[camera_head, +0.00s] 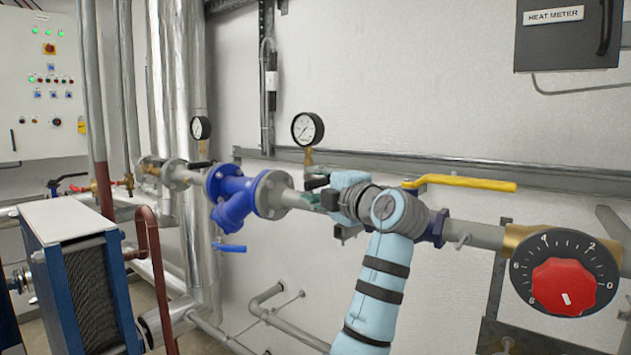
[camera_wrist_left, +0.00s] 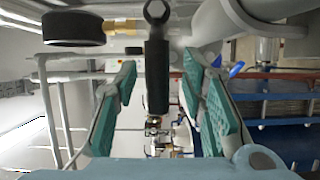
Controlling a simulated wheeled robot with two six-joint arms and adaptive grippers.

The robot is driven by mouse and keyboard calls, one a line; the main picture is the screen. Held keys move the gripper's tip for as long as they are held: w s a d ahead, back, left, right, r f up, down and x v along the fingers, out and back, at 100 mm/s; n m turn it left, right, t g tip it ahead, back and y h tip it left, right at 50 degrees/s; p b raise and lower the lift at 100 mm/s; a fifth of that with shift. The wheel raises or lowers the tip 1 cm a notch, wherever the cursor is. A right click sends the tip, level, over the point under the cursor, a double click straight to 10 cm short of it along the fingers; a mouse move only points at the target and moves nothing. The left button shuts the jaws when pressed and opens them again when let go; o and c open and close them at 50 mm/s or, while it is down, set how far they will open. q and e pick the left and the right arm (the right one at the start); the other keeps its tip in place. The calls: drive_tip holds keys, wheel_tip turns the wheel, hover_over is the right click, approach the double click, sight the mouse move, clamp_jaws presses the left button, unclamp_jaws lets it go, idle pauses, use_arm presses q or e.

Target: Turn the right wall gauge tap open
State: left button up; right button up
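The right wall gauge (camera_head: 307,128) is a round white dial with a black rim, on a brass fitting (camera_head: 308,157) above the grey pipe. Its tap has a black handle (camera_head: 316,183) just below, partly hidden by my left gripper (camera_head: 319,194). In the left wrist view the black handle (camera_wrist_left: 157,75) points down the picture between the two teal fingers of my left gripper (camera_wrist_left: 158,88). The fingers are open, with a visible gap on each side of the handle. The gauge's dark side (camera_wrist_left: 72,28) shows at upper left there. My right gripper is not in view.
A blue flanged valve (camera_head: 235,198) sits left of the gripper on the pipe. A yellow lever (camera_head: 460,183) lies above the pipe at right, near a large red-knobbed dial (camera_head: 564,286). A second gauge (camera_head: 200,128) stands farther left. A wall rail (camera_head: 400,160) runs behind.

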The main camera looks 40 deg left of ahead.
use_arm(q)
drive_tip(key=shift+w+a, duration=0.15)
drive_tip(key=shift+a, duration=0.1)
drive_tip(key=shift+s+d+r, duration=0.1)
drive_tip(key=shift+s+r, duration=0.05)
drive_tip(key=shift+s, duration=0.15)
drive_tip(key=shift+w, duration=0.1)
clamp_jaws()
